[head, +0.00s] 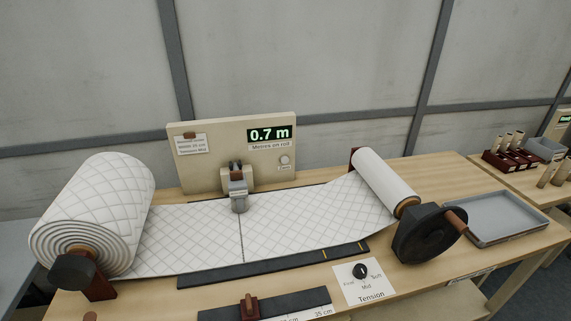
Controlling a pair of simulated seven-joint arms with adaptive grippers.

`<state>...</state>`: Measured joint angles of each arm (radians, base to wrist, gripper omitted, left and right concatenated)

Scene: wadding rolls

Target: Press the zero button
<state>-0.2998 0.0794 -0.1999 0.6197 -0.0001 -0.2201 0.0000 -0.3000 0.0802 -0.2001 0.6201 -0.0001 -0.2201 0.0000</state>
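The zero button (285,160) is a small round pale knob on the right side of the beige counter panel (220,135). A small label sits below it, too small to read surely. The panel's green display (269,134) reads 0.7 m. Neither of my grippers shows in the head view, and nothing touches the button.
A large quilted wadding roll (95,205) stands at left, its sheet running under a grey clamp-like part (238,190) to a smaller roll (385,182) with a black crank wheel (428,235). A tension dial (360,271) is in front. A grey tray (492,241) lies at right.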

